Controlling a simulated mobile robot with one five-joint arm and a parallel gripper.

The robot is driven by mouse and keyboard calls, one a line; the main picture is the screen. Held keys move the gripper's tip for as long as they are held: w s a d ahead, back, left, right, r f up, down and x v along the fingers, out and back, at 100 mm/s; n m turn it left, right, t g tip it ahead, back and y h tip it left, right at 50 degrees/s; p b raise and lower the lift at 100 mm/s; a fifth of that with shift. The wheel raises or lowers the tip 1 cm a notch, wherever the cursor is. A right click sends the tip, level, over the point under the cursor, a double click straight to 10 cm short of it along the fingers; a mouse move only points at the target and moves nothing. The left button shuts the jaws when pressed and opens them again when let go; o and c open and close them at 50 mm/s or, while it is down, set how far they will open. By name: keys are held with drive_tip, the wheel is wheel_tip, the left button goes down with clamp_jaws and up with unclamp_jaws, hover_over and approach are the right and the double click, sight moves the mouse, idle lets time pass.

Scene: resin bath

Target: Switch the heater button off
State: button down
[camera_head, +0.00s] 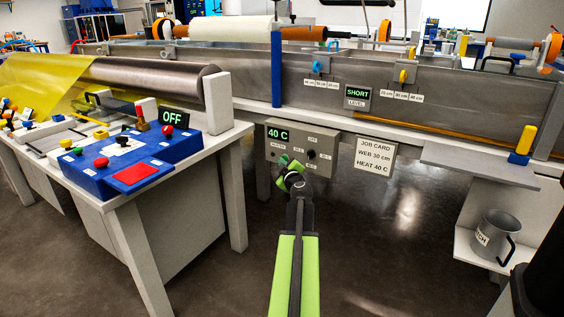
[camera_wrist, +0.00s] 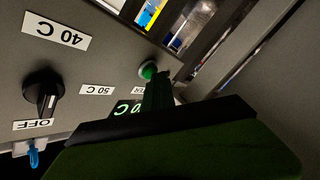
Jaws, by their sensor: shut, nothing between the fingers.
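The grey heater panel (camera_head: 325,140) hangs on the front of the long bath and shows a green "40 C" readout (camera_head: 278,134). A round green button (camera_wrist: 147,69) shows in the wrist view beside a partly covered label ending in "TER". My gripper (camera_head: 291,178) is at the panel's lower left in the head view. In the wrist view my shut, empty fingers (camera_wrist: 158,85) are right by the button's edge, and I cannot tell whether they touch it. The black dial knob (camera_wrist: 44,90) sits among the "40 C", "50 C" and "OFF" labels.
A job card (camera_head: 374,158) reads "WEB 30 cm, HEAT 40 C". A blue control box (camera_head: 130,160) with red buttons and an "OFF" sign (camera_head: 173,117) stands on the left table. A grey jug (camera_head: 494,238) stands on a low shelf at right. Open floor lies between.

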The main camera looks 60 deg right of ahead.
drive_tip(key=a, duration=0.6)
idle(0.3)
idle(0.4)
